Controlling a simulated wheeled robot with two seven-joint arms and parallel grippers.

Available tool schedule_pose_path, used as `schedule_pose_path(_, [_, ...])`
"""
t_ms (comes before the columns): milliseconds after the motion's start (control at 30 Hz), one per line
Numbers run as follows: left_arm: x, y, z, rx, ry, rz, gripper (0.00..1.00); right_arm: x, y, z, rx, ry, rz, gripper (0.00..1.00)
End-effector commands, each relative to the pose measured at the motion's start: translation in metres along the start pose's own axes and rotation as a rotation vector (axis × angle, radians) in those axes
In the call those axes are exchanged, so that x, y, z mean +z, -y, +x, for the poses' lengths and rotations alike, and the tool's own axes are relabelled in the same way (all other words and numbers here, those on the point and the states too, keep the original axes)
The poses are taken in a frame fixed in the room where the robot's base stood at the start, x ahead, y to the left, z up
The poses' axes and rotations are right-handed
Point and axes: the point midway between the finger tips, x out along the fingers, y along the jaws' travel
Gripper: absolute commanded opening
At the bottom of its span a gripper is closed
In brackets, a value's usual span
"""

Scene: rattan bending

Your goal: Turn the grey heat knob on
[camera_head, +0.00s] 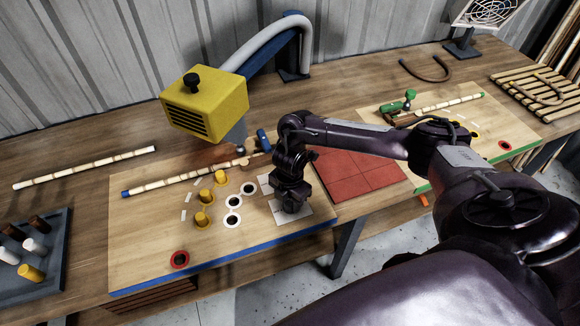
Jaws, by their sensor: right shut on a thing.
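My right gripper (290,203) points down at the right part of the near left board, over a pale marked plate (304,217). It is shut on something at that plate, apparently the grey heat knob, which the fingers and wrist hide. I cannot tell which way the knob is turned. A yellow heater box (207,107) with a dark knob on top and a slotted front hangs over the back of the board, with a grey nozzle (236,137) below. My left gripper is not in view.
The board (150,240) holds yellow pegs (204,197), white rings (233,201), a red ring (180,259) and a rattan pole (180,179). A red tiled mat (350,182) lies to the right. Another pole (85,168) and a dark peg tray (50,222) are at left.

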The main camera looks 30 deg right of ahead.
Motion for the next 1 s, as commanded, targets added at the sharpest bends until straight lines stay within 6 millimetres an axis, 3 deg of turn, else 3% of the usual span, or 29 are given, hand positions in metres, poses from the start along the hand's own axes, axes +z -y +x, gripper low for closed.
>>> schedule_pose_path(400, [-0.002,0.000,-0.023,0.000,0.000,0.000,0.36,0.002,-0.001,-0.003,0.002,0.002,0.237,0.12])
schedule_pose_path(1000, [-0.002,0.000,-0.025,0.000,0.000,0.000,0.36,0.002,-0.003,-0.002,0.005,0.003,0.288,0.12])
